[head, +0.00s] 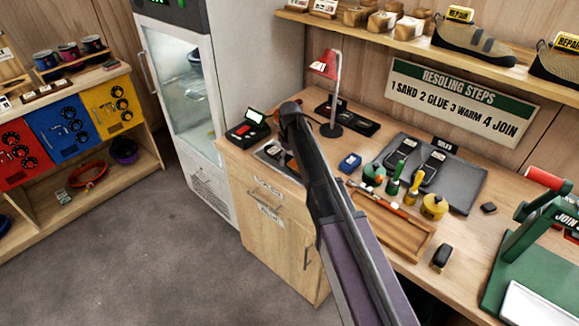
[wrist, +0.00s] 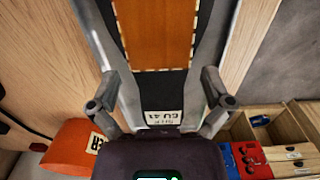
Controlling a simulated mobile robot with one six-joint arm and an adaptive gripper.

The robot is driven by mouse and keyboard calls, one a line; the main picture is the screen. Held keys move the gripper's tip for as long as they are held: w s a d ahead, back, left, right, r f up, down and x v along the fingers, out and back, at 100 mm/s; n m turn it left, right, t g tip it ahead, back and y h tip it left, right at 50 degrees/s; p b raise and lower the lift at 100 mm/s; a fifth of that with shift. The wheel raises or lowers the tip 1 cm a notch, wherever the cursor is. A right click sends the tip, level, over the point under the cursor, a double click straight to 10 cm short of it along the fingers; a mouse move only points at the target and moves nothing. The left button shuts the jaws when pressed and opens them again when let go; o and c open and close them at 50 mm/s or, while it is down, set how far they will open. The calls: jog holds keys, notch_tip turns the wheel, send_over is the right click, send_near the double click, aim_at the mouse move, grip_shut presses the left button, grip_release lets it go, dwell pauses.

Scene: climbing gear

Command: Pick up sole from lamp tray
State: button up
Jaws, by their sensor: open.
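The small metal-rimmed tray (head: 270,153) lies near the bench's left end, beside the red lamp (head: 323,64), partly covered by my arm. In the wrist view a long dark piece (wrist: 133,88) with an orange-brown, stitch-edged panel carries a label reading EU 41. It looks like the sole, though I cannot tell where it ends and the grey surface around it begins. My gripper (wrist: 160,78) is open, one finger towards each side of this piece, with nothing visibly clamped. In the head view the fingertips are hidden; the end of my arm is above the tray.
A blue box (head: 349,162), a wooden tool tray (head: 395,235) and a dark mat (head: 470,190) with black items lie to the right. The wall shelf (head: 400,35) overhangs the bench.

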jog(key=shift+f, duration=0.2)
dwell(0.5)
jog(key=c, duration=1.1)
